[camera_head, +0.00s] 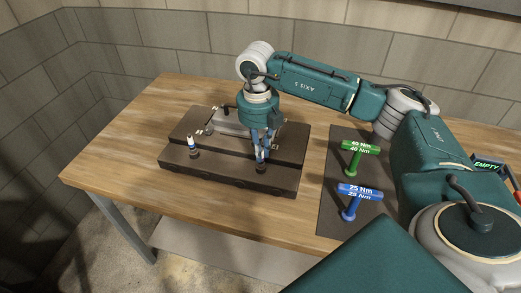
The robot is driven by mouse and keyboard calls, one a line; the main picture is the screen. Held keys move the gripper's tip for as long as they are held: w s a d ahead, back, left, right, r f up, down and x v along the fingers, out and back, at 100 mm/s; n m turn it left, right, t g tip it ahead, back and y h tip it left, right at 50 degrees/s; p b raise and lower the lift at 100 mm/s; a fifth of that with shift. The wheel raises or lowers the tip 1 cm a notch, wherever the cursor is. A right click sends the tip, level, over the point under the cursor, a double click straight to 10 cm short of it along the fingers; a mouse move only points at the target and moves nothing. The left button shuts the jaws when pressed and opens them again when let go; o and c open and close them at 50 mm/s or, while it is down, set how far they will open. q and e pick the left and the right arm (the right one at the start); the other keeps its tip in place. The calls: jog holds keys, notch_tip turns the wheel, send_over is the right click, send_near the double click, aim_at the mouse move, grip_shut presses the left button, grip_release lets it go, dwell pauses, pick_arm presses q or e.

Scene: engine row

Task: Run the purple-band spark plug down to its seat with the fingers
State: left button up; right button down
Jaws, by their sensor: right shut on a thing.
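My right gripper (262,150) points down over the front right of a dark stepped block (222,180) on the table. It is shut on a white-topped spark plug (260,156) standing at a hole in the lower front step. The fingers cover much of this plug, so its band colour and depth in the hole are hard to tell. Another spark plug (193,146), white with a blue-looking band, stands upright in the front step at the left, clear of the gripper. My left gripper is not in view.
A dark mat (328,205) right of the block holds a green 40 Nm tool (358,148) and a blue 25 Nm tool (358,190). A grey part (232,122) lies on the block's rear step. An "EMPTY" sign (488,165) shows at far right. The table's left side is clear.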

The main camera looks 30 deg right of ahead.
dwell(0.3)
jog(key=c, duration=1.7)
grip_release()
jog(key=shift+r, duration=0.15)
jog(key=shift+o, duration=0.2)
notch_tip(320, 180, up, 12)
jog(key=shift+a+f, duration=0.2)
jog(key=shift+f, duration=0.05)
jog(key=n+b, duration=0.1)
jog(key=n, duration=0.1)
jog(key=n+b, duration=0.1)
jog(key=n, duration=0.1)
jog(key=f+n+b, duration=0.1)
jog(key=n, duration=0.1)
jog(key=shift+d+n, duration=0.25)
jog(key=shift+n, duration=0.05)
jog(key=shift+f, duration=0.2)
notch_tip(320, 180, down, 10)
jog(key=p, duration=0.2)
jog(key=shift+f+p, duration=0.15)
jog(key=shift+p, duration=0.2)
